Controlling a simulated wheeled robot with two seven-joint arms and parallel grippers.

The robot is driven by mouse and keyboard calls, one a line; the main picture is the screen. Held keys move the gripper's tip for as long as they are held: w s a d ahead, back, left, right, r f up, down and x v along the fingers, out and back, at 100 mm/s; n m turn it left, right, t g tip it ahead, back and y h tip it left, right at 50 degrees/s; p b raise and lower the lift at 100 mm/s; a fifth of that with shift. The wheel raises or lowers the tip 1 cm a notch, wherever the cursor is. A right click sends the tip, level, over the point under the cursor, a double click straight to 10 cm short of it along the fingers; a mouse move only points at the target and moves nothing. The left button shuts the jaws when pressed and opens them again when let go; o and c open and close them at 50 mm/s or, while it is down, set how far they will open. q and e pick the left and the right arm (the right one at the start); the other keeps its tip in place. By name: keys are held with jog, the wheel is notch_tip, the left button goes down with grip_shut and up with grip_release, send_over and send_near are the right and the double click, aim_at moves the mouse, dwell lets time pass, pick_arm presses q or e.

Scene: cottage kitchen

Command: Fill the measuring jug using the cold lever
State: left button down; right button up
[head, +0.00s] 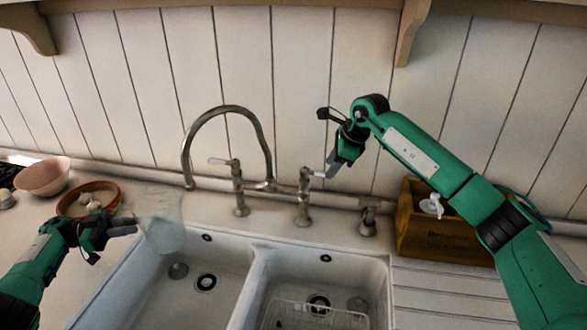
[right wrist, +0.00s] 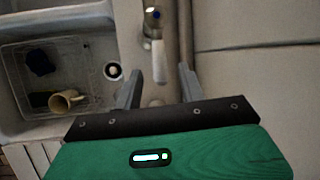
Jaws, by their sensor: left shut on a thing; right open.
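The clear measuring jug (head: 166,226) is upright at the left basin's back left corner, its rim close to the tap's spout end (head: 188,184). I cannot tell whether it is directly under the spout, and no water shows. My left gripper (head: 128,231) is shut on the jug from the left. The cold lever (head: 314,173), on the tap's right side, has a pale handle; in the right wrist view the lever (right wrist: 158,62) shows a blue mark. My right gripper (head: 332,172) is open beside it; in the wrist view the lever lies between the fingertips (right wrist: 159,82), apparently untouched.
The other lever (head: 221,161) is on the tap's left. A wooden box (head: 440,240) and a soap dispenser (head: 368,220) stand right of the tap. Bowls (head: 43,177) are at the left. A mug (right wrist: 67,101) lies in the right basin. The wall is close behind.

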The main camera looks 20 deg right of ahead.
aim_at(317, 174)
jog(key=shift+x, duration=1.3)
grip_shut()
